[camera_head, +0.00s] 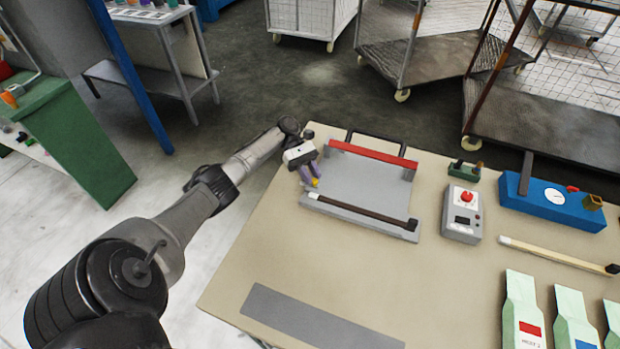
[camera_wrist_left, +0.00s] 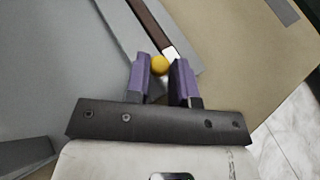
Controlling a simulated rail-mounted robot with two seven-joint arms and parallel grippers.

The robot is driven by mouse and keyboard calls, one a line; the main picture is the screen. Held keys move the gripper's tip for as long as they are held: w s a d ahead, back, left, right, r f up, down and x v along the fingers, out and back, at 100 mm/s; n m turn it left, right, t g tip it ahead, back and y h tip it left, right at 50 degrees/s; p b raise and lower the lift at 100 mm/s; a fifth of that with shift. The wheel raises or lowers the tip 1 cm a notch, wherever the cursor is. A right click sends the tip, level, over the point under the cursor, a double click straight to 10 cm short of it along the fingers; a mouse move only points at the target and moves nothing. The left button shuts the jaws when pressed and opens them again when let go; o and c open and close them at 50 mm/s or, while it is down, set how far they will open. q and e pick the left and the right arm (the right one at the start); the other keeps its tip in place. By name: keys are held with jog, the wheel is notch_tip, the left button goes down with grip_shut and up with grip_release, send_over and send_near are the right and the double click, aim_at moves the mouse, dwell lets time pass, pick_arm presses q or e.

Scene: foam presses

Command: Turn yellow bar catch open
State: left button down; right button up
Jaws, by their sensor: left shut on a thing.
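The yellow bar catch (camera_head: 315,182) shows as a small yellow knob at the left end of a dark brown bar (camera_head: 360,209) on the grey press plate (camera_head: 366,181). In the left wrist view the round yellow knob (camera_wrist_left: 159,65) lies between the purple fingertips, near the bar's pale end (camera_wrist_left: 171,54). My left gripper (camera_head: 311,180) reaches in from the left and is shut on the catch. Its fingers partly hide the catch in the head view. The brown bar lies along the plate's near edge. My right gripper is not in view.
A red bar (camera_head: 374,153) and a dark handle (camera_head: 376,136) lie along the plate's far side. A grey control box (camera_head: 462,214) with a red button stands right of the press. A blue gauge unit (camera_head: 553,203) is farther right. A flat grey strip (camera_head: 315,318) lies in front.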

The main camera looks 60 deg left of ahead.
pick_arm(q)
jog(key=shift+w+m+g+b, duration=0.1)
jog(key=shift+m+g+b, duration=0.25)
jog(key=shift+m+g, duration=0.35)
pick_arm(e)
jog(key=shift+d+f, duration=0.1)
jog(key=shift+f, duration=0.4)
pick_arm(q)
jog(key=shift+m+g, duration=0.3)
jog(key=shift+g, duration=0.2)
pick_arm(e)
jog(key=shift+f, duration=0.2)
pick_arm(q)
jog(key=c, duration=1)
grip_release()
